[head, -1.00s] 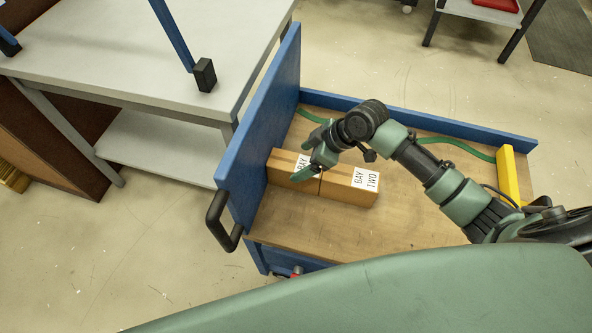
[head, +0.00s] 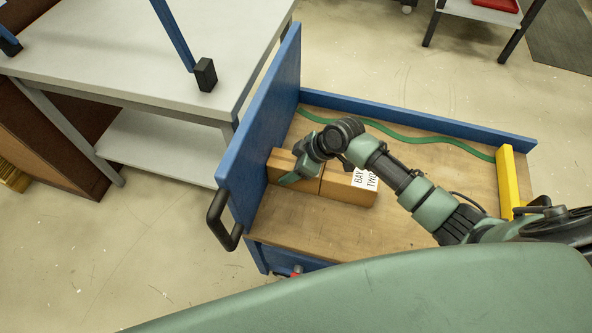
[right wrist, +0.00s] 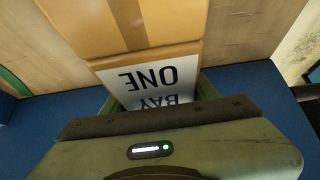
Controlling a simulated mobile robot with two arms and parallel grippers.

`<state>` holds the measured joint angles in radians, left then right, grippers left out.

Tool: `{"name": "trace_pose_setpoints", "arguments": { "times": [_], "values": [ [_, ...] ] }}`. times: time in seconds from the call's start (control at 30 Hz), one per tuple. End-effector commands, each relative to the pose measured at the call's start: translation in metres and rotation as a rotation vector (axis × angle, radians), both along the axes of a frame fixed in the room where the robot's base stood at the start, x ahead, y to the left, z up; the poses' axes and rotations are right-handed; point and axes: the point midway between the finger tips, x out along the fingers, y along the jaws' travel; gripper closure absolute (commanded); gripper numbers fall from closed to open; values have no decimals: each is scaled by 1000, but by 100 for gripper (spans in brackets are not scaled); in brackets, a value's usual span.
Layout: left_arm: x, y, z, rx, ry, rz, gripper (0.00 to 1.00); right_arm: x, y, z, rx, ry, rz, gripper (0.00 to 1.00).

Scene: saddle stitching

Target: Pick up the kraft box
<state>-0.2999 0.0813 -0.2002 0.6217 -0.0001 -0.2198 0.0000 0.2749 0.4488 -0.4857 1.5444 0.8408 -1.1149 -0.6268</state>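Two kraft-coloured boxes lie end to end on the wooden bed of a blue cart. The left box (head: 282,159) is partly hidden by my right gripper (head: 294,177); its label reads BAY ONE (right wrist: 150,84) in the right wrist view. The right box (head: 341,187) carries a BAY TWO label, partly covered by my arm; a taped box (right wrist: 125,24) adjoins BAY ONE in the wrist view. My right gripper is down at the left box, its fingers to either side of it. Their tips are hidden, so I cannot tell whether they grip. My left gripper is out of view.
The cart's tall blue end panel (head: 268,125) stands close left of the boxes. A green strap (head: 400,137) runs along the back, and a yellow block (head: 508,180) is at the right. A grey workbench (head: 130,50) stands beyond. The front bed is clear.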

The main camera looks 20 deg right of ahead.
Motion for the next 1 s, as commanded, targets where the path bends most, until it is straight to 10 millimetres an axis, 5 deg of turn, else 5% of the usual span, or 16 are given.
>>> {"name": "trace_pose_setpoints", "arguments": {
  "times": [0.1,0.57,1.0],
  "values": [
    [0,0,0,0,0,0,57,0,0,0,0,0,0,100],
    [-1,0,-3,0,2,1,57,-1,-4,10,0,-6,2,100],
    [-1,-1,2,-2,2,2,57,0,-4,82,1,-7,1,100]
  ]
}}
